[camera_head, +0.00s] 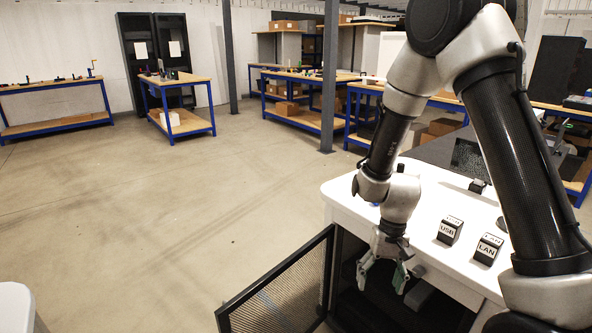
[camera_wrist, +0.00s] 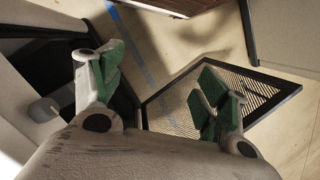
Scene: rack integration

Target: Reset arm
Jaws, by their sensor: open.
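My gripper (camera_head: 384,272) hangs from my arm at the front of a white-topped cabinet, pointing down before its open front. Its fingers are apart with nothing between them. In the wrist view my gripper (camera_wrist: 160,85) shows two grey fingers with green pads, spread wide. My arm (camera_head: 400,110) is bent, reaching down from the upper right of the head view.
The white cabinet top (camera_head: 425,205) carries boxes marked USB (camera_head: 450,230) and LAN (camera_head: 487,249). Its mesh door (camera_head: 280,290) stands open, left of my gripper; the mesh door (camera_wrist: 225,95) also shows in the wrist view. Blue-legged workbenches (camera_head: 180,100) stand farther back.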

